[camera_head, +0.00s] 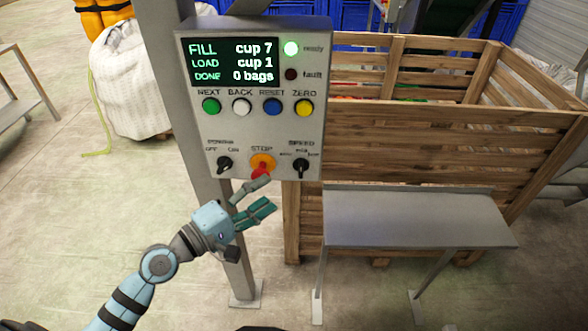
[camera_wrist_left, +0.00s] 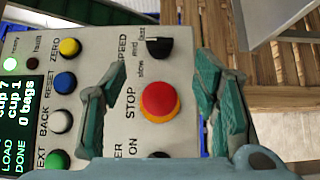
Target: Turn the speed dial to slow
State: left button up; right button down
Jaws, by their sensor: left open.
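The speed dial (camera_head: 301,167) is a black knob at the lower right of the grey control panel (camera_head: 240,135). In the left wrist view the dial (camera_wrist_left: 158,48) sits beside the printed words slow, med and fast. I cannot clearly tell which word its pointer faces. My left gripper (camera_head: 266,196) is open and empty, in front of the panel's lower edge, below and left of the dial. In the left wrist view its fingers (camera_wrist_left: 160,75) frame the red stop button and the dial lies beyond it, apart from both fingers. My right gripper is not in view.
The red stop button (camera_head: 261,170) on its orange base is left of the dial, close to my left fingers. A power knob (camera_head: 224,164) is farther left. Several coloured buttons run above. A grey metal bench (camera_head: 415,210) and wooden crate (camera_head: 440,150) stand right of the panel.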

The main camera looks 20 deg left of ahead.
aim_at(301, 168)
pick_arm(q)
jog(key=x, duration=0.8)
jog(key=shift+w+d, duration=0.3)
jog(key=c, duration=1.2)
jog(key=shift+o, duration=0.2)
jog(key=shift+f+b, duration=0.2)
jog(key=shift+b, duration=0.45)
jog(key=shift+d+f+n+t+y+b, duration=0.15)
jog(key=shift+n+t+b, duration=1.2)
jog(key=shift+b, duration=1.35)
jog(key=shift+f+n+t+y+b, duration=0.15)
jog(key=shift+n+t+b, duration=0.85)
jog(key=shift+n+b, duration=1.25)
jog(key=shift+d+f+n+t+b, duration=0.15)
jog(key=shift+n+t+b, duration=0.95)
jog(key=shift+b, duration=2.1)
